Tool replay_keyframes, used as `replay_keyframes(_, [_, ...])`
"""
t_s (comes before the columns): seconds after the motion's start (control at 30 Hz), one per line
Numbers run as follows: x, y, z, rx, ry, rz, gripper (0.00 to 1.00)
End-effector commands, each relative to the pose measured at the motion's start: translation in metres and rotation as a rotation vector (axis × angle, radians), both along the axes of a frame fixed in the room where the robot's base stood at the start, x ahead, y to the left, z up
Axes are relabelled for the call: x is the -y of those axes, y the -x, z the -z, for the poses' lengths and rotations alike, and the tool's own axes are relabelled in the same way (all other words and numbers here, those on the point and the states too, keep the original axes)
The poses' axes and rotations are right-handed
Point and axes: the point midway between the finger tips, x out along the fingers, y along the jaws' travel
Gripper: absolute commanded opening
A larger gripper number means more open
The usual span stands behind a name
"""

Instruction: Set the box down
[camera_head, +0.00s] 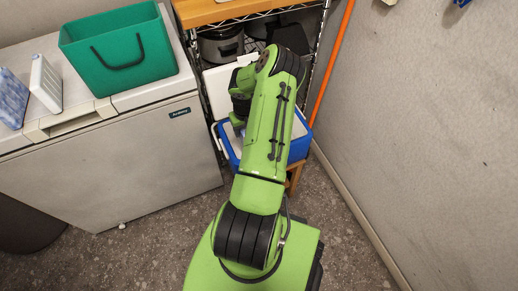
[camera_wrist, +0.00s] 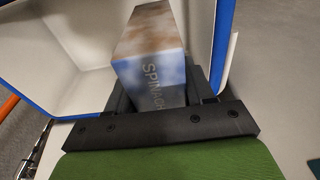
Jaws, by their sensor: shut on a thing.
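In the wrist view a box (camera_wrist: 150,50) with a brown and blue-white face and the word SPINACH stands between the fingers of my gripper (camera_wrist: 160,100). My gripper is shut on this box. The box is inside or over the opening of a blue and white cooler (camera_wrist: 65,65), whose white inner walls and blue rim surround it. Whether the box touches the cooler's floor cannot be told. In the head view the blue cooler (camera_head: 298,148) stands on a small wooden stand, partly hidden behind my green arm.
A white chest freezer (camera_head: 120,160) at the left bears a green bin (camera_head: 118,50) and two small boxes near its left end. A wire shelf with a pot (camera_head: 220,45) stands behind the cooler. An orange pole (camera_head: 332,65) leans by the right wall.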

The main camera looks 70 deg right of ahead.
Motion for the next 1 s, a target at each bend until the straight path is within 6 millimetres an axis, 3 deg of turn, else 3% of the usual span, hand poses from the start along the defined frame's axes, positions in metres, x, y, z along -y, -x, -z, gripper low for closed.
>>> replay_keyframes(0.03, [-0.001,0.0,0.018,0.001,-0.005,0.002,0.1])
replay_keyframes(0.1, [-0.001,0.0,0.034,0.0,-0.004,0.003,0.1])
replay_keyframes(0.43, [-0.001,0.0,0.084,0.001,-0.004,0.002,0.1])
replay_keyframes(0.77, [0.0,0.0,0.088,0.0,0.0,0.0,0.1])
replay_keyframes(0.8, [-0.001,0.0,0.088,-0.001,-0.001,0.0,0.54])
replay_keyframes(0.97, [-0.001,0.0,0.087,0.0,-0.001,0.0,0.78])
replay_keyframes(1.0, [-0.001,0.0,0.087,0.0,-0.001,0.0,0.78])
